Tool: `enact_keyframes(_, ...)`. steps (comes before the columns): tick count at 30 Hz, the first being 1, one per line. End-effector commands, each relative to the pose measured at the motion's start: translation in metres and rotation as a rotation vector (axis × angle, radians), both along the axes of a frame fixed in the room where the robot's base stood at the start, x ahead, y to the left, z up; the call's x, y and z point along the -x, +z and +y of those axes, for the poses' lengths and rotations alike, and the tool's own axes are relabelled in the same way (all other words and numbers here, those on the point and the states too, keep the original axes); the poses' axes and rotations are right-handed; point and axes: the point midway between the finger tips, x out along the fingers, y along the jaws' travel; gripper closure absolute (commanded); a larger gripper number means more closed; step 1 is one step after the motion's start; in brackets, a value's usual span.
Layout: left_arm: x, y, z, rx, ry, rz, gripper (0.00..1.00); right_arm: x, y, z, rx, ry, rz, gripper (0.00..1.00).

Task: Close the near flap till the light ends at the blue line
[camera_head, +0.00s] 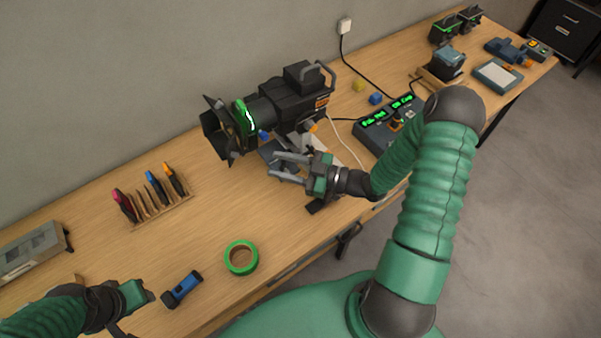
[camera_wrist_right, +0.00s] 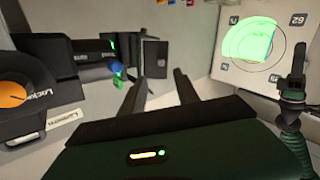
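The black stage light (camera_head: 290,103) stands on the bench and faces left, with dark flaps (camera_head: 215,133) around its front. My right gripper (camera_head: 277,167) is open and empty, in front of the light and to the right of the flaps. In the right wrist view a dark plate (camera_wrist_right: 155,57), which looks like a flap, lies beyond my two spread fingers (camera_wrist_right: 160,88), apart from them. A green light patch (camera_wrist_right: 250,42) falls on a white marked board. I cannot make out the blue line. My left gripper (camera_head: 138,300) is low at the left, partly cut off.
A fader console (camera_head: 390,128) with green displays stands right of the light. A green tape roll (camera_head: 241,257), a blue torch (camera_head: 181,289) and a rack of tools (camera_head: 155,207) lie on the bench (camera_head: 215,190). The bench between rack and tape is clear.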

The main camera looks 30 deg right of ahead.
Motion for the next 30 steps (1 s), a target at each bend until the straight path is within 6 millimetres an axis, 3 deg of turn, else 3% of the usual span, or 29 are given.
enact_keyframes(1, 0.0, -0.01, 0.0, 0.0, 0.0, 0.0, 0.62, 0.011, -0.005, -0.011, 0.003, -0.005, 0.0, 0.62)
enact_keyframes(6, 0.0, -0.019, 0.0, 0.0, 0.0, 0.0, 0.62, 0.037, -0.003, -0.034, 0.002, -0.002, -0.001, 0.62)
enact_keyframes(14, 0.0, -0.021, 0.0, 0.0, 0.0, 0.0, 0.62, 0.049, 0.0, -0.042, -0.001, 0.002, 0.001, 0.62)
enact_keyframes(25, 0.0, -0.022, 0.0, 0.0, 0.0, 0.0, 0.62, 0.046, -0.003, -0.041, 0.012, -0.003, 0.011, 0.62)
enact_keyframes(28, 0.0, -0.032, 0.0, 0.0, 0.0, 0.0, 0.62, 0.025, -0.027, -0.04, 0.109, -0.044, 0.103, 0.62)
enact_keyframes(30, 0.0, -0.044, 0.0, 0.0, 0.0, 0.0, 0.62, 0.001, -0.054, -0.042, 0.235, -0.12, 0.23, 0.62)
